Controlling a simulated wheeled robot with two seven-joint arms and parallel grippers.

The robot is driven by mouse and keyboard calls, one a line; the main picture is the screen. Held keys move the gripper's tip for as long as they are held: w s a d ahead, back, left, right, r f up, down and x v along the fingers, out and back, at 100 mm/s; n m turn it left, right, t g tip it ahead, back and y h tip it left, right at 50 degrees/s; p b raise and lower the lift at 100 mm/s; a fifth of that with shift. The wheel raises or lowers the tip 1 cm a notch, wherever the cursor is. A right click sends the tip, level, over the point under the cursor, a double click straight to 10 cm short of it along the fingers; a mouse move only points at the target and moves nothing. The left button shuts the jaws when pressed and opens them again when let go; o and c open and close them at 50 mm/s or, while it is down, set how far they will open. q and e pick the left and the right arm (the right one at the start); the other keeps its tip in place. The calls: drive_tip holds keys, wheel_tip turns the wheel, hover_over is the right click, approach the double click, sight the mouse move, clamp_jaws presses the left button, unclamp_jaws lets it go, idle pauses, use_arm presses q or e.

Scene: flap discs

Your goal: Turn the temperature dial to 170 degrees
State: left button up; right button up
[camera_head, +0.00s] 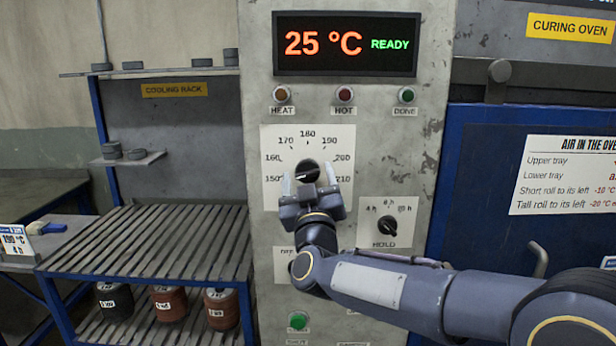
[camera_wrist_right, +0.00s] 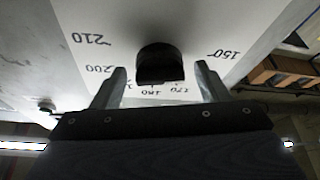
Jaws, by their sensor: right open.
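The temperature dial (camera_head: 307,171) is a black knob on a white scale plate (camera_head: 335,135) marked from 150 to 210. Its pale pointer line lies toward the left, near the 150 mark. My right gripper (camera_head: 309,181) is open in front of the dial, with one finger on each side of the knob's lower part. In the right wrist view the knob (camera_wrist_right: 160,64) shows beyond and between the open fingertips (camera_wrist_right: 160,78). I cannot tell whether the fingers touch it. My left gripper is not in view.
A display (camera_head: 346,44) above reads 25 °C READY. The hold dial (camera_head: 387,228) is to the right of the gripper, and a green button (camera_head: 297,320) is below. A slatted rack (camera_head: 150,245) stands at left; the blue oven (camera_head: 480,180) is at right.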

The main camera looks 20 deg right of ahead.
drive_tip(key=c, duration=1)
drive_tip(key=shift+f, duration=0.1)
drive_tip(key=shift+f+m+h+b, duration=0.15)
drive_tip(key=shift+m+h+b, duration=0.8)
drive_tip(key=shift+m, duration=0.65)
drive_tip(key=m+h+b, duration=0.1)
drive_tip(key=m, duration=0.1)
drive_tip(key=shift+a+m+g, duration=0.1)
drive_tip(key=shift+m+g, duration=0.2)
drive_tip(key=m+g+h+b, duration=0.1)
drive_tip(key=m, duration=0.2)
drive_tip(key=m+h+b, duration=0.1)
drive_tip(key=m+h, duration=0.1)
drive_tip(key=m, duration=0.1)
drive_tip(key=shift+a+m+g, duration=0.15)
drive_tip(key=shift+m+g, duration=0.15)
drive_tip(key=shift+g, duration=0.1)
drive_tip(key=m+g, duration=0.1)
drive_tip(key=m, duration=0.1)
drive_tip(key=m+g+h, duration=0.1)
drive_tip(key=m, duration=0.1)
drive_tip(key=m+h, duration=0.1)
drive_tip(key=m, duration=0.1)
drive_tip(key=shift+r+m+g+b, duration=0.25)
drive_tip(key=shift+m+g+b, duration=0.1)
drive_tip(key=shift+m+g, duration=0.05)
